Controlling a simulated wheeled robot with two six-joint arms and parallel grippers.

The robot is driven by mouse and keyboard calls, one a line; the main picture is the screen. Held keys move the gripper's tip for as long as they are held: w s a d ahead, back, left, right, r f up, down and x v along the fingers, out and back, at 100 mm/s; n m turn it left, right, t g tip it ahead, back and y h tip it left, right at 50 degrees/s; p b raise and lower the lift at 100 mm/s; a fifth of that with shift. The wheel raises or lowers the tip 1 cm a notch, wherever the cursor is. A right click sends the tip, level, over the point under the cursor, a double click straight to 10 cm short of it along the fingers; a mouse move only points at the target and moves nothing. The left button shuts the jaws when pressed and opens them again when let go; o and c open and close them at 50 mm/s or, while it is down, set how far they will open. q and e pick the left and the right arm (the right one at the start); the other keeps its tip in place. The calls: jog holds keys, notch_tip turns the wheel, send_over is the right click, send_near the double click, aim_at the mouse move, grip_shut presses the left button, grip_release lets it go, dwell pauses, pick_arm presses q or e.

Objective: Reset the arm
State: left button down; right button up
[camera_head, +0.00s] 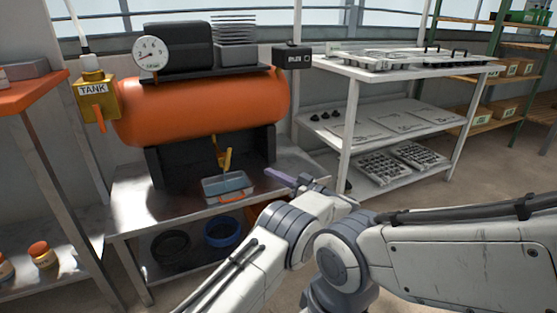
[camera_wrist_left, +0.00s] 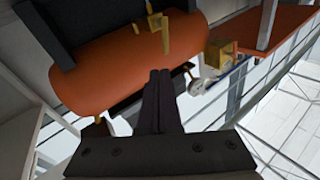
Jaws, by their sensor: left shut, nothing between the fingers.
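My left gripper (camera_head: 268,173) is in the middle of the head view, in front of the compressor bench. Its dark fingers are together and empty. In the left wrist view the shut fingers (camera_wrist_left: 158,74) point up the picture, in front of the orange tank (camera_wrist_left: 90,72). The gripper appears apart from the tank and bench. White arm links of mine fill the lower middle and right of the head view. My right gripper is not in view.
The orange tank (camera_head: 200,108) stands on a metal bench (camera_head: 135,195) with a gauge (camera_head: 150,53) and a yellow valve (camera_head: 97,93). A blue-grey box (camera_head: 227,187) lies near the gripper. A white shelf (camera_head: 352,105) holds trays at right. An orange-topped table (camera_head: 30,92) stands left.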

pick_arm(q)
jog(key=w+a+r+m+t+h, duration=0.4)
jog(key=w+r+m+t+h, duration=0.3)
jog(key=h, duration=0.5)
jog(key=s+a+f+m+g+h, duration=0.1)
jog(key=s+a+f+g, duration=0.35)
jog(key=s, duration=0.85)
jog(key=s+a+f+m+g+h, duration=0.1)
jog(key=s+a+f+g+h, duration=0.3)
jog(key=s, duration=0.9)
jog(key=s+a+f+g+y, duration=0.1)
jog(key=s+a+f+g, duration=0.35)
jog(key=s, duration=0.85)
jog(key=s+d+r+m+g+h+p, duration=0.1)
jog(key=s+d+r+m+g+p, duration=0.6)
jog(key=s+d+r, duration=0.8)
notch_tip(320, 180, up, 36)
jog(key=t+p, duration=0.2)
jog(key=p, duration=3.6)
jog(key=shift+w+d+m+p, duration=0.3)
jog(key=shift+w+p, duration=0.05)
jog(key=shift+w, duration=0.1)
jog(key=c, duration=1.4)
grip_release()
jog(key=shift+r, duration=0.2)
jog(key=o, duration=0.3)
jog(key=shift+p, duration=0.3)
